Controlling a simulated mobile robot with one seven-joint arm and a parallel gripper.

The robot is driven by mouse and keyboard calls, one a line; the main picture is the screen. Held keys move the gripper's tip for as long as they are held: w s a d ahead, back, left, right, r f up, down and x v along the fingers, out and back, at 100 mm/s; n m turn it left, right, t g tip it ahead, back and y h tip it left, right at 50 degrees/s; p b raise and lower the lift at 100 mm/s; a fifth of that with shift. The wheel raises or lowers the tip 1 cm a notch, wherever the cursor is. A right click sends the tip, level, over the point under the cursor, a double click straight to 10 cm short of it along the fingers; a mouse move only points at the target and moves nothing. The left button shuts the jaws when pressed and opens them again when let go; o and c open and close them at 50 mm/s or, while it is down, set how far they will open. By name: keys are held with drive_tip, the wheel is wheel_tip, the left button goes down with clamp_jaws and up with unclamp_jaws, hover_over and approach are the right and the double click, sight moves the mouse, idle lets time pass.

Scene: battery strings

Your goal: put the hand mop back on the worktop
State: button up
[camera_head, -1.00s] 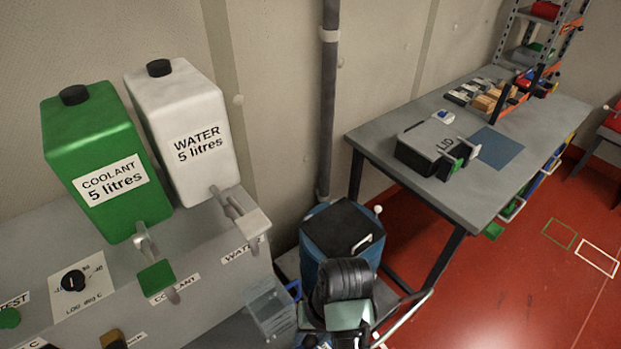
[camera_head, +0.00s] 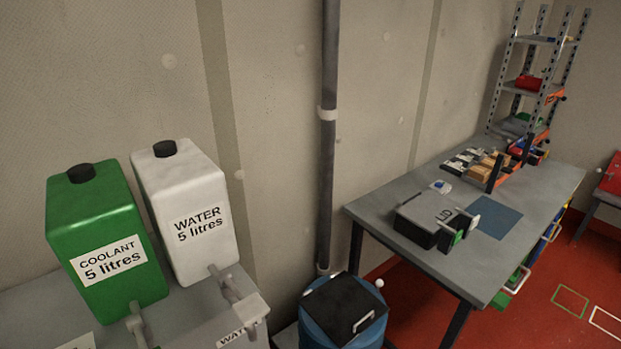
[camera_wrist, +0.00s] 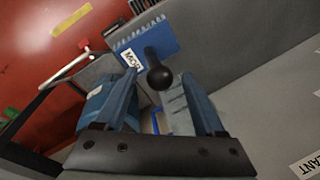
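The hand mop (camera_wrist: 158,42) shows in the wrist view as a blue pad with a fringed edge, a white label and a dark handle ending in a round black knob (camera_wrist: 160,77). My gripper (camera_wrist: 158,88) has its two blue fingers apart, and the knob appears between them with a visible gap on each side. I cannot tell how far the pad is beyond the fingertips. The mop and my gripper are outside the head view. The grey worktop (camera_head: 400,260) stands at the right in the head view, with a blue patch (camera_head: 496,217) on it.
A dark lidded box (camera_head: 430,222) and small blocks stand on the worktop. A blue drum (camera_head: 343,325) with a black lid stands left of it; it also shows in the wrist view (camera_wrist: 95,103). Green coolant (camera_head: 108,245) and white water (camera_head: 190,212) containers stand on a grey cabinet. A vertical pipe (camera_head: 329,150) runs behind.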

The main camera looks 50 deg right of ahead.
drive_tip(key=shift+r, duration=0.1)
wheel_tip(320, 180, up, 12)
drive_tip(key=s+d+p, duration=0.1)
drive_tip(key=p, duration=0.3)
drive_tip(key=shift+s+d, duration=0.3)
drive_tip(key=shift+s, duration=0.05)
idle(0.5)
